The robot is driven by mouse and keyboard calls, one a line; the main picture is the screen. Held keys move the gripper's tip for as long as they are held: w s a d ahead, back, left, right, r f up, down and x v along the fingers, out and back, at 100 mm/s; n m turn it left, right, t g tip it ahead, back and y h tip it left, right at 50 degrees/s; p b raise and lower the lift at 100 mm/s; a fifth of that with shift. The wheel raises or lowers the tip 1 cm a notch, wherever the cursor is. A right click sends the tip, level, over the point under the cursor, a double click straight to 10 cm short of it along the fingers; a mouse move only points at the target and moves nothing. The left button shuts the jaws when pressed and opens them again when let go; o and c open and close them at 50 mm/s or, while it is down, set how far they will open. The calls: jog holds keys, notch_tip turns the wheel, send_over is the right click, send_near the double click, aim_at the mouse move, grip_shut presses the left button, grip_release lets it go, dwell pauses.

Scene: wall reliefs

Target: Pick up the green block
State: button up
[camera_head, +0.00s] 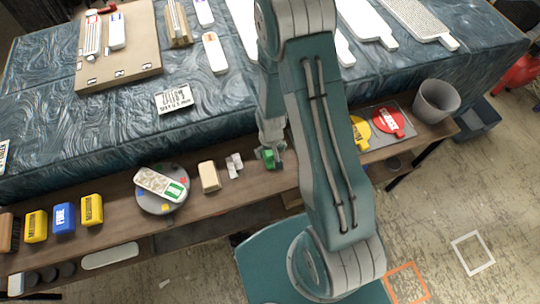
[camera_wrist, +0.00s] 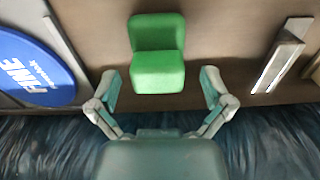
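The green block (camera_wrist: 158,60) shows in the middle of the wrist view, on the brown wooden surface (camera_wrist: 220,25). It has a raised back part and a lower front part. My gripper (camera_wrist: 161,82) is open, with one finger at the lower left of the block and one at the lower right. A gap shows between each finger and the block. In the head view, the green block (camera_head: 268,158) is on the shelf right by my gripper (camera_head: 272,150), partly covered by it.
In the wrist view, a blue disc (camera_wrist: 30,65) is at left and a pale bar (camera_wrist: 278,64) at right. On the shelf, a tan block (camera_head: 209,176), white pieces (camera_head: 234,165) and a round tray (camera_head: 150,202) stand left. A grey bucket (camera_head: 436,101) is at right.

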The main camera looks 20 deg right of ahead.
jog(key=shift+d, duration=0.3)
jog(key=c, duration=1.1)
jog(key=shift+a, duration=0.15)
jog(key=shift+a+r, duration=0.1)
jog(key=shift+a, duration=0.05)
